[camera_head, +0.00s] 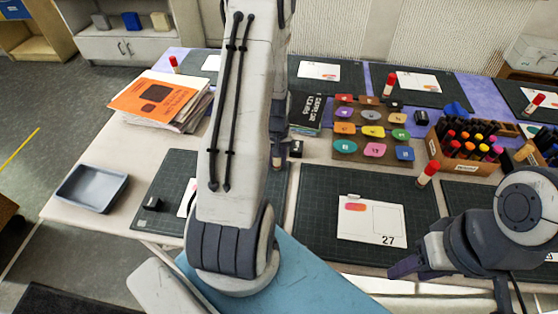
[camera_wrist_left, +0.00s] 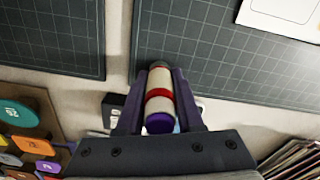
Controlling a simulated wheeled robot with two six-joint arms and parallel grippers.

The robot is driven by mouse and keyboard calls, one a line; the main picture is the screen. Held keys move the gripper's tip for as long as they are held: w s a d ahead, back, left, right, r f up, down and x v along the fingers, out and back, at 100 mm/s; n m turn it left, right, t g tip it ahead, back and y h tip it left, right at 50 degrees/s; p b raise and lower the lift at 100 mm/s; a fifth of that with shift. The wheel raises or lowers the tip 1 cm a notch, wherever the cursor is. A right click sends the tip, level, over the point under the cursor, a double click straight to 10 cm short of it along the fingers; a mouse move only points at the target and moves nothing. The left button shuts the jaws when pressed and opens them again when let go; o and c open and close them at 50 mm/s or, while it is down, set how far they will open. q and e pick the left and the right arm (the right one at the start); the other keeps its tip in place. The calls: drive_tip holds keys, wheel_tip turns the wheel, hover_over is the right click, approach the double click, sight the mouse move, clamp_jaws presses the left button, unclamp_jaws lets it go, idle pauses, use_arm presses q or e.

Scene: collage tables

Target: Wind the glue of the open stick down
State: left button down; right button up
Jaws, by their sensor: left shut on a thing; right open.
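My left gripper (camera_wrist_left: 158,88) is shut around a glue stick (camera_wrist_left: 160,97) in the left wrist view. The stick has a pale body, a red band and a purple end facing the camera; its far end is pale grey and lies over a dark mat. I cannot tell how far any glue sticks out. In the head view my left arm hides most of this gripper; part of the stick (camera_head: 277,158) shows beside it. My right gripper (camera_head: 407,264) is open and empty at the lower right, in front of the mat with the card marked 27 (camera_head: 372,219).
Red-capped sticks stand on other mats, one (camera_head: 428,173) near the crate of pens (camera_head: 466,165). A grey tray (camera_head: 91,188) and a stack of papers with an orange top (camera_head: 160,98) are at the left. Coloured tiles (camera_head: 373,131) lie at the centre.

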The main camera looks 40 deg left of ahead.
idle(0.4)
use_arm(q)
drive_tip(key=n, duration=0.3)
drive_tip(key=shift+n+p, duration=0.3)
drive_tip(key=shift+n, duration=0.1)
drive_tip(key=n, duration=0.5)
drive_tip(key=shift+p, duration=0.4)
drive_tip(key=n, duration=0.5)
drive_tip(key=shift+n+p, duration=0.35)
drive_tip(key=shift+n, duration=0.05)
drive_tip(key=n, duration=0.3)
drive_tip(key=shift+s, duration=0.1)
drive_tip(key=n+p, duration=0.1)
drive_tip(key=n, duration=0.3)
drive_tip(key=shift+f, duration=0.1)
drive_tip(key=shift+n, duration=1.1)
drive_tip(key=n+p, duration=0.1)
drive_tip(key=n, duration=0.4)
drive_tip(key=shift+n, duration=0.3)
